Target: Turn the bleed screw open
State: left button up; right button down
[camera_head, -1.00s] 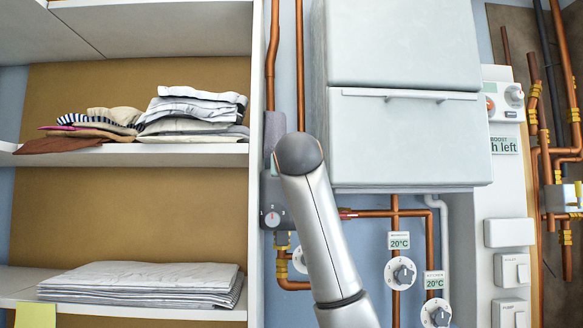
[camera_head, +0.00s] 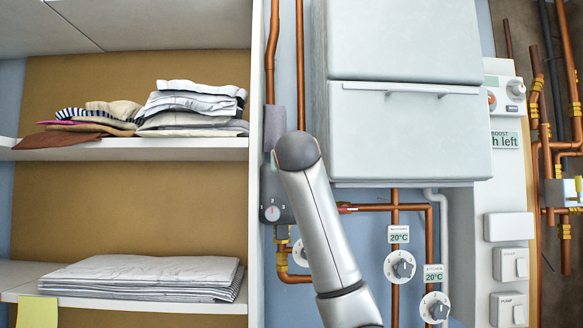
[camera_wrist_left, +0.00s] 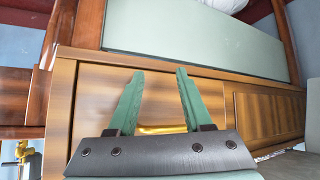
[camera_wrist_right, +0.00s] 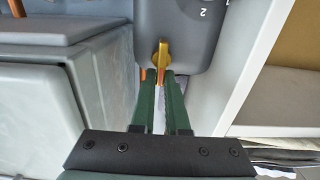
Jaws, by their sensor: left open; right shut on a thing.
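In the right wrist view a brass-coloured screw with a flat head (camera_wrist_right: 162,52), which I take to be the bleed screw, shows on a dark grey housing (camera_wrist_right: 187,25). My right gripper (camera_wrist_right: 161,77) is at the screw, its two green fingers close together and shut on it. The fingertips hide part of the screw. In the head view the screw cannot be made out; my grey arm covers part of the wall there. My left gripper (camera_wrist_left: 158,76) is open and empty in the left wrist view, in front of a wooden drawer (camera_wrist_left: 215,105).
In the head view, a large pale cabinet (camera_head: 405,130), copper pipes (camera_head: 395,270) and numbered dials (camera_head: 403,265) are on the wall. A shelf unit with folded cloths (camera_head: 150,275) stands at left. In the right wrist view a pale panel (camera_wrist_right: 240,85) is close beside the gripper.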

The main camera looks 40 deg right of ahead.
pick_arm(q)
jog(key=shift+r, duration=0.1)
pick_arm(e)
jog(key=shift+m, duration=0.4)
pick_arm(q)
jog(key=a+r+p, duration=0.1)
jog(key=p, duration=0.1)
jog(key=s+a+r+p, duration=0.1)
jog(key=r+p, duration=0.1)
jog(key=shift+y+p, duration=0.3)
jog(key=shift+p, duration=0.05)
pick_arm(e)
jog(key=m, duration=0.5)
jog(key=d+f+m, duration=0.1)
jog(key=m, duration=0.5)
jog(key=s+f+m, duration=0.1)
jog(key=m, duration=0.5)
jog(key=shift+s+d, duration=0.1)
jog(key=shift+d, duration=0.15)
jog(key=shift+f, duration=0.1)
jog(key=c, duration=0.9)
grip_release()
jog(key=shift+s, duration=0.1)
